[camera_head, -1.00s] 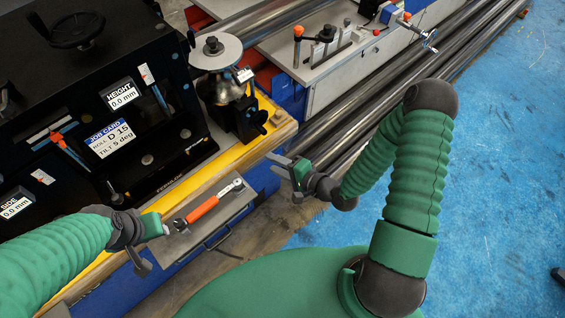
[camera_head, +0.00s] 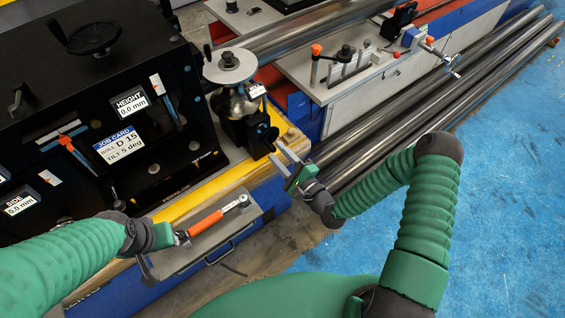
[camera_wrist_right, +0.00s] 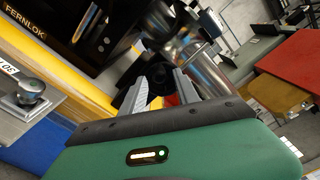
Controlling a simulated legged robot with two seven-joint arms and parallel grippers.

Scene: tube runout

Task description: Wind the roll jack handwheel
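A small black handwheel (camera_head: 268,136) sits on the front of the black jack block under a shiny roll (camera_head: 234,101) with a round steel cap. I take it to be the roll jack handwheel; no label on it is readable. My right gripper (camera_head: 284,160) is open just in front of and below it, its fingers pointing toward it. In the right wrist view the two fingers (camera_wrist_right: 168,88) stand apart with nothing gripped, and dark jack parts lie beyond them. My left gripper (camera_head: 165,252) looks open, low at the left, by the end of an orange-handled wrench (camera_head: 207,223).
The wrench lies on a grey tray (camera_head: 232,229). A black machine (camera_head: 140,100) carries a job card (camera_head: 119,145) reading D 15, tilt 5 deg, and a larger black handwheel (camera_head: 95,38). Long steel tubes (camera_head: 440,110) run along the right. Blue floor is clear there.

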